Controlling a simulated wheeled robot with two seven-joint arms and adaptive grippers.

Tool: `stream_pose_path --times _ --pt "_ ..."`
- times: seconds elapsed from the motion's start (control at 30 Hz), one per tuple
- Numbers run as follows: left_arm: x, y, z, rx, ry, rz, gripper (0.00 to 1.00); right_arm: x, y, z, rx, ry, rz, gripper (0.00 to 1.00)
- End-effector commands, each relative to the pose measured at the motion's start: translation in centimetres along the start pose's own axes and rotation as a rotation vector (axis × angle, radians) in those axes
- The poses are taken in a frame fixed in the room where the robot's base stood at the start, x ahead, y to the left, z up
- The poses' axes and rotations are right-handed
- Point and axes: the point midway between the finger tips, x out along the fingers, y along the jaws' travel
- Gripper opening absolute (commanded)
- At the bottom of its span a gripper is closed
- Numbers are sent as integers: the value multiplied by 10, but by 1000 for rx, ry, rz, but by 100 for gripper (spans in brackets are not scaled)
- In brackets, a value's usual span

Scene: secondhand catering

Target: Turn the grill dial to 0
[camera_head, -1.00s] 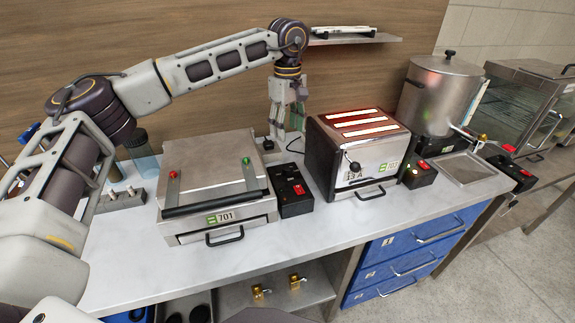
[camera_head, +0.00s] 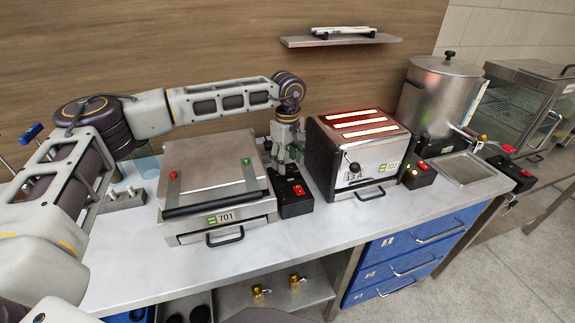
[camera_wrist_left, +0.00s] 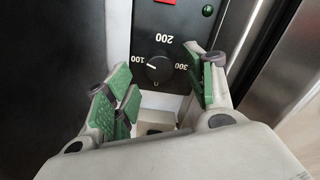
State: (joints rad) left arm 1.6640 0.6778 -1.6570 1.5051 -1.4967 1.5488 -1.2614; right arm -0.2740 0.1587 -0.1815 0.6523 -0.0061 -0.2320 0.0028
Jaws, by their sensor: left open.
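The grill (camera_head: 215,160), marked 701, is a closed steel press on the counter. Its black control box (camera_head: 296,208) stands at its right side. The round black grill dial (camera_wrist_left: 158,69) shows on the box in the left wrist view, with 100, 200, 300 and a 0 around it, upside down. Its white pointer line is toward 100. My left gripper (camera_head: 287,158) points down above the rear of the box. In the wrist view its open green-padded fingers (camera_wrist_left: 162,88) lie on either side of the dial, apart from it. In the head view the gripper hides the dial. My right gripper is not in view.
A toaster (camera_head: 358,150) with glowing slots stands close to the right of the control box. A red switch (camera_wrist_left: 165,2) sits on the box beyond the dial. A wall shelf (camera_head: 340,41) is above. A steel urn (camera_head: 437,95) stands further right. The counter front is clear.

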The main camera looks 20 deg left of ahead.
Motion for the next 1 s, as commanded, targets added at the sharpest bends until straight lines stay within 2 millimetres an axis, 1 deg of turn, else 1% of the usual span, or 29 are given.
stream_pose_path --times 0.1,0.23,0.4,0.6,0.73,0.9,0.97,1.0 --pt "11 0 0 0 0 0 55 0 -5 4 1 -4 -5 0" --pt "19 0 0 0 0 0 55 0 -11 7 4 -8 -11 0" --pt "21 0 0 0 0 1 55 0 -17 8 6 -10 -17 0" --pt "21 0 0 0 0 1 55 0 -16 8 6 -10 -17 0" --pt "21 0 0 0 0 1 38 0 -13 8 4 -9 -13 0" --pt "21 0 0 0 0 1 16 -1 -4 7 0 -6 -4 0" --pt "21 0 0 0 0 1 8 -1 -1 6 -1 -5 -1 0" --pt "21 0 0 0 0 1 7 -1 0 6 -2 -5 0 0"
